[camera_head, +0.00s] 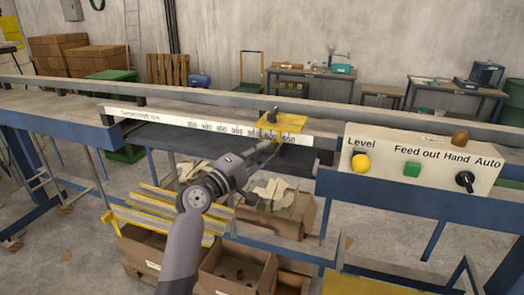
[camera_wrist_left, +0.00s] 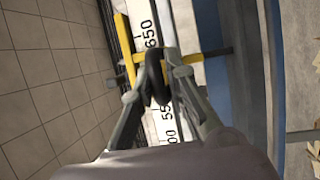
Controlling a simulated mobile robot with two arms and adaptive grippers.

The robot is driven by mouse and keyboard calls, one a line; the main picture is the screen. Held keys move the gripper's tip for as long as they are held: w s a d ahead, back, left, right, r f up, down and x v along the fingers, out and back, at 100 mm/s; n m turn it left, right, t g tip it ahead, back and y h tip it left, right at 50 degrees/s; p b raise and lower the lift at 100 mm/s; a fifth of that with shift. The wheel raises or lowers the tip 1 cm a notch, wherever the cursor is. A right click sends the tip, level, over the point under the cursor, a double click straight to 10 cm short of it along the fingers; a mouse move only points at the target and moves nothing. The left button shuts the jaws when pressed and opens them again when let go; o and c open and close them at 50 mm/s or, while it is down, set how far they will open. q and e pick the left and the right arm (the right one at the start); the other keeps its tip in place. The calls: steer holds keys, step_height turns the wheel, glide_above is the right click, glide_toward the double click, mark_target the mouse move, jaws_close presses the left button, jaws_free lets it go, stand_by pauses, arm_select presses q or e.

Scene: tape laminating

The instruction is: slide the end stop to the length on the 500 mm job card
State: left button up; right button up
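The yellow end stop (camera_head: 288,132) sits on the white ruler (camera_head: 190,124), between the 550 and 650 marks. In the left wrist view the end stop (camera_wrist_left: 212,53) crosses the ruler (camera_wrist_left: 142,22) just short of 650, with 550 partly visible below. My left gripper (camera_head: 268,143) is at the front of the end stop. In the left wrist view my left gripper (camera_wrist_left: 155,70) has its fingers closed on the stop's dark handle. The end stop's exact reading edge is partly hidden by the fingers. My right gripper is out of view. No job card is readable.
A control box (camera_head: 418,163) with a yellow button, green button and black switch stands at the right. Cardboard boxes (camera_head: 238,265) with scraps lie under the blue-framed bench. The ruler left of the stop looks clear.

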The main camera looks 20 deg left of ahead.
arm_select(q)
steer(key=shift+r, duration=0.1)
jaws_close()
steer(key=shift+r, duration=0.1)
steer(key=shift+a, duration=0.15)
steer(key=shift+a+b, duration=0.3)
steer(key=shift+a, duration=0.1)
steer(key=a+b, duration=0.3)
steer(key=a, duration=0.6)
steer(key=shift+w+b, duration=0.15)
steer(key=shift+b, duration=0.25)
steer(key=shift+r, duration=0.1)
steer(key=shift+o, duration=1)
jaws_free()
steer(key=o, duration=0.3)
